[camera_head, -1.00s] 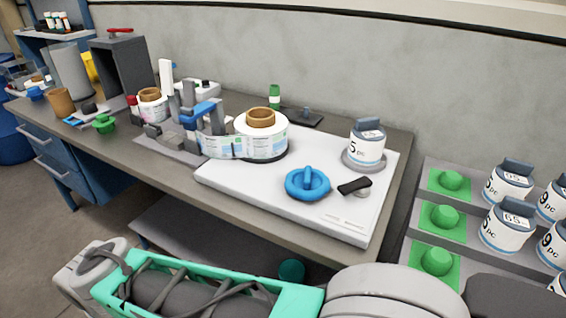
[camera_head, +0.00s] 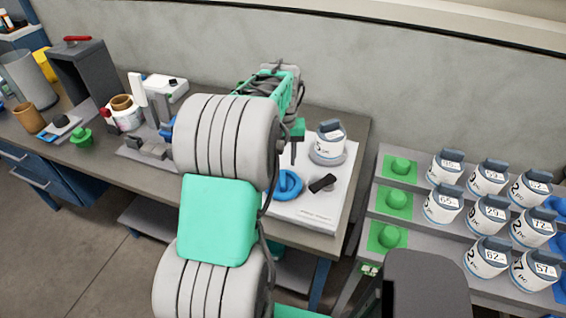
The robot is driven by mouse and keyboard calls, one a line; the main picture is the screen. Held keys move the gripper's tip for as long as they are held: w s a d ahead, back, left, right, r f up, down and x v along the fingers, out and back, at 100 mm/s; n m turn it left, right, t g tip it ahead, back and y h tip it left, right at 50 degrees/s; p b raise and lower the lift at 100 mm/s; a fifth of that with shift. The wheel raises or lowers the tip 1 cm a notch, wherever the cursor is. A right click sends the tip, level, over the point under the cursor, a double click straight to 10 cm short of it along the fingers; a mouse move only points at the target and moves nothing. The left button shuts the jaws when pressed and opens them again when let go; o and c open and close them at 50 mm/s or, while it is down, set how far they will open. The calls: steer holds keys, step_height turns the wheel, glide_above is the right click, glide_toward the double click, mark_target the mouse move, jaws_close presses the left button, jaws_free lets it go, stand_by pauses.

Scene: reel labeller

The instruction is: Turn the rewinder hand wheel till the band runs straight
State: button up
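The blue hand wheel (camera_head: 289,187) lies flat on the white rewinder base (camera_head: 312,210), its left edge close to my arm in the picture. A black lever (camera_head: 322,183) sits just right of it. My gripper (camera_head: 296,142) is partly seen beyond the wheel, with a green part and a dark finger pointing down; my arm hides the rest, so its opening cannot be seen. The small label roll (camera_head: 125,112) with a brown core stands at the left. The large roll on the rewinder and the band are hidden behind my arm.
A labelled white weight-like container (camera_head: 328,142) stands at the base's back right. A stepped rack (camera_head: 378,170) at the right holds green knobs and several numbered containers. A green knob (camera_head: 82,136), a brown cup (camera_head: 28,117) and a dark box (camera_head: 82,72) stand on the left bench.

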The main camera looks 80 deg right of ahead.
mark_target(283, 177)
step_height(283, 177, down, 8)
steer(key=shift+w+r+p, duration=0.1)
steer(key=shift+r+p, duration=0.1)
steer(key=shift+p, duration=0.55)
steer(key=shift+c, duration=0.4)
jaws_close()
